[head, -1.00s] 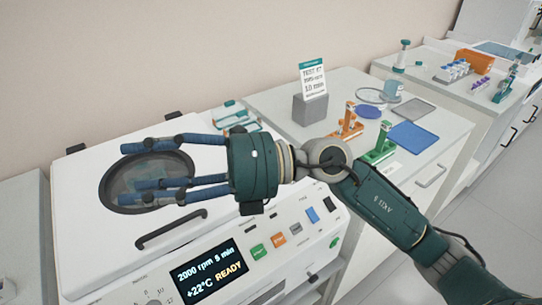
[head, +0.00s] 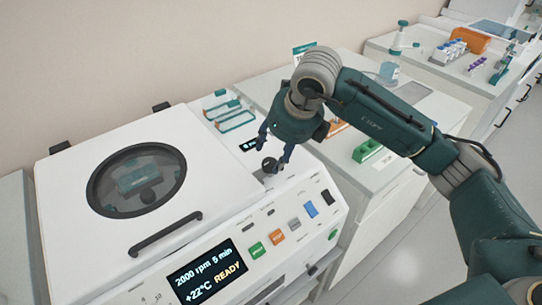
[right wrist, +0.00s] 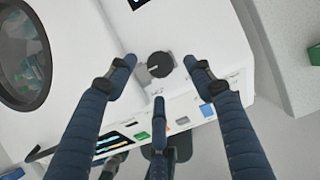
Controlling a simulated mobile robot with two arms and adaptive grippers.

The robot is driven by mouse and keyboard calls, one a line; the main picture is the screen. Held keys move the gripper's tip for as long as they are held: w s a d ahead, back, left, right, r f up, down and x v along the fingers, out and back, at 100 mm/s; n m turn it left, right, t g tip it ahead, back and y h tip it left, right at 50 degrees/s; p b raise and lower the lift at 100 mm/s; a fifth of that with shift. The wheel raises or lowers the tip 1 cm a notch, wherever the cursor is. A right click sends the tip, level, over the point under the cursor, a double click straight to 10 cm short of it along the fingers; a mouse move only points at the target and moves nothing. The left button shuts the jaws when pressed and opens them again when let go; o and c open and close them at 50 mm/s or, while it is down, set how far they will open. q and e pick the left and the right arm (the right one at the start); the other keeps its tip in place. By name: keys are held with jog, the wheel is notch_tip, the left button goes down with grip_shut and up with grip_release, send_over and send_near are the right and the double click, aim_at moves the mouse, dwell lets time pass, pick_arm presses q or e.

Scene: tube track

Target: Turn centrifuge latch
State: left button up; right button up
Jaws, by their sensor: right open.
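The white centrifuge (head: 75,235) has its lid shut, with a round window (head: 137,180) and a dark bar handle (head: 165,234). Its latch is a dark round knob (head: 269,165) on the top right of the housing; it also shows in the right wrist view (right wrist: 160,65). My right gripper (head: 276,158) points down over the knob, its fingers around it. In the right wrist view the open fingers (right wrist: 160,78) stand on either side of the knob, with a visible gap. Whether any finger touches it cannot be told.
The front panel has a display (head: 207,272) reading READY and several coloured buttons (head: 277,237). Teal racks (head: 236,116) stand behind the knob. A bench with a green holder (head: 367,150) is to the right, partly behind my right arm.

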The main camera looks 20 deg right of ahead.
aim_at(270, 161)
jog(key=shift+p+x, duration=0.35)
jog(key=shift+x, duration=1.95)
jog(key=shift+c, duration=0.3)
jog(key=shift+r, duration=0.15)
jog(key=c, duration=1)
